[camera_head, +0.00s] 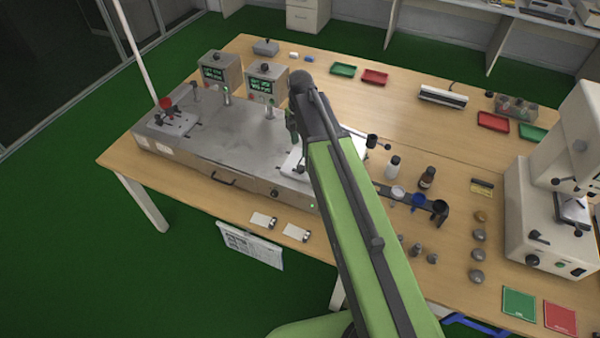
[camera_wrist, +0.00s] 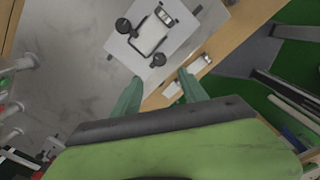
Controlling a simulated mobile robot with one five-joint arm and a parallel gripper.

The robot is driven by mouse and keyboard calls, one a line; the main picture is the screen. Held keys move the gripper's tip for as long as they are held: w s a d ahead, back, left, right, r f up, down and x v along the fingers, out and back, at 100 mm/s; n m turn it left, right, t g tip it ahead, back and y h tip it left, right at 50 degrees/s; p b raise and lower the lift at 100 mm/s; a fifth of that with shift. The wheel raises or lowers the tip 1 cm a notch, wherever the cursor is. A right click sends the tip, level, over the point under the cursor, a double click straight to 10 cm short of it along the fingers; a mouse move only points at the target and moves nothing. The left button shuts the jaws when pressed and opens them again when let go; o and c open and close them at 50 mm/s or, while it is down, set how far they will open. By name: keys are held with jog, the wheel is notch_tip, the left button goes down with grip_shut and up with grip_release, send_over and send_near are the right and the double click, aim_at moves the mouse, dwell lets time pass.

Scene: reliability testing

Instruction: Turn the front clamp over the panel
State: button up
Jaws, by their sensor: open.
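In the wrist view, a small pale panel (camera_wrist: 151,36) lies on a light square plate (camera_wrist: 178,32) on the grey bench unit. A dark clamp with a round knob (camera_wrist: 157,60) sits at the panel's lower corner, on the side nearer the table's front edge. Another dark clamp knob (camera_wrist: 124,25) is at the panel's left. Whether either clamp reaches over the panel is unclear. My gripper (camera_wrist: 160,76) is open and empty, its green fingertips just below the nearer clamp, apparently apart from it. In the head view my arm hides most of the plate (camera_head: 292,167).
The grey bench unit (camera_head: 220,128) carries two display boxes and a red-knobbed device (camera_head: 167,104). Bottles (camera_head: 393,167) and a dark holder with cups (camera_head: 440,208) stand right of my arm. Two white tags (camera_head: 263,220) lie by the table's front edge.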

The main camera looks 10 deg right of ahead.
aim_at(300, 167)
notch_tip(300, 167, down, 11)
jog(key=b, duration=0.9)
jog(key=shift+f+b, duration=0.1)
jog(key=shift+b, duration=0.2)
grip_shut()
